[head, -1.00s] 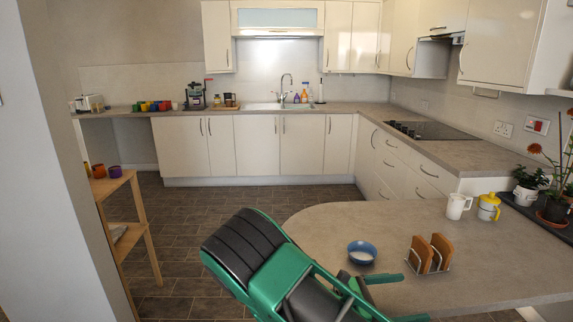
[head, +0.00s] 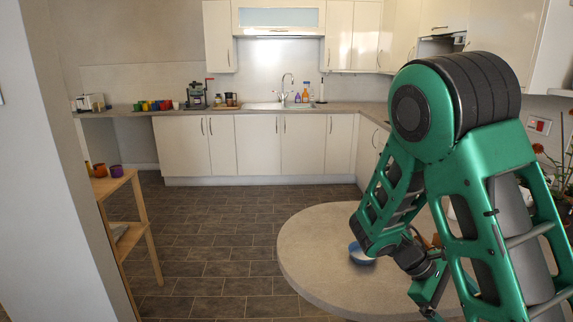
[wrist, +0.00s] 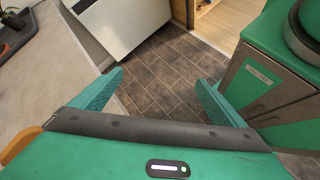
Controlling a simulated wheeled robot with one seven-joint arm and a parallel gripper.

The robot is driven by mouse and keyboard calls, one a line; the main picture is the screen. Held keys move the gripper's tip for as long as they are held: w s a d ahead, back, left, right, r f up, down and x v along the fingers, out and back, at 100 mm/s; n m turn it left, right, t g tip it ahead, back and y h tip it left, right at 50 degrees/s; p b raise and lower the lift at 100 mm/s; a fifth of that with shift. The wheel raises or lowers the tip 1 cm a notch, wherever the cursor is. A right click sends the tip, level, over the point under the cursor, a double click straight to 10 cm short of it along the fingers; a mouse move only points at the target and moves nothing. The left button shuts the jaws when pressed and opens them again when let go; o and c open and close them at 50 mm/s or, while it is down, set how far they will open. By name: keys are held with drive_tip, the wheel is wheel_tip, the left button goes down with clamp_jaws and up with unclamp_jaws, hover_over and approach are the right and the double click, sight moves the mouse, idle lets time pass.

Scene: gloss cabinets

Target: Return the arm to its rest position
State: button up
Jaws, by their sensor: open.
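My arm (head: 460,130) is raised and bent at the right of the head view, its elbow high in front of the wall cabinets. Its lower links come down over the rounded counter. My gripper shows in the wrist view (wrist: 158,88), with its two green fingers spread wide and nothing between them. Tiled floor (wrist: 165,70) shows beyond the fingers. In the head view the fingertips are not clear, low near the bottom edge.
The rounded counter (head: 315,250) carries a blue bowl (head: 358,256), partly behind my arm. The arm hides most of the counter's right side. A plant (head: 562,160) stands at the right edge. A wooden shelf (head: 115,185) stands left; the floor between (head: 215,235) is clear.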

drive_tip(key=s+r+m+t+y, duration=0.2)
drive_tip(key=s+r+m+y, duration=0.2)
drive_tip(key=s+m, duration=0.3)
drive_tip(key=s+r+m+t+y, duration=0.2)
drive_tip(key=s+r+m+y, duration=0.3)
drive_tip(key=s, duration=0.5)
drive_tip(key=shift+s+a+r+m+t, duration=0.25)
drive_tip(key=shift+a+r+m+t, duration=0.05)
drive_tip(key=shift+r+m, duration=0.65)
drive_tip(key=shift+w+f, duration=0.25)
drive_tip(key=shift+w, duration=0.35)
